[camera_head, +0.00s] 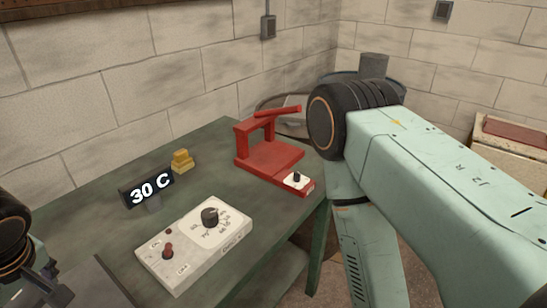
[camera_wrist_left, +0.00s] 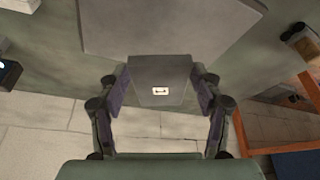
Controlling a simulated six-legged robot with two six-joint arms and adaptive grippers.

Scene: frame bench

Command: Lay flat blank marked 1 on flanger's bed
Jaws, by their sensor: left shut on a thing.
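My left gripper (camera_wrist_left: 161,88) is shut on the narrow tab of a flat grey blank (camera_wrist_left: 165,28) in the left wrist view. The tab carries a small white label with a dark mark turned sideways, which looks like a 1. The wide part of the blank extends beyond the fingers, over the green bench. In the head view a grey plate edge (camera_head: 98,284) shows at the lower left, beside my left arm. A red machine (camera_head: 268,158) with a flat bed, an upright and a bar stands on the bench; it looks like the flanger. Its bed is bare. My right gripper is out of view.
My right arm fills the right side. Bare bench lies between the control box and the red machine.

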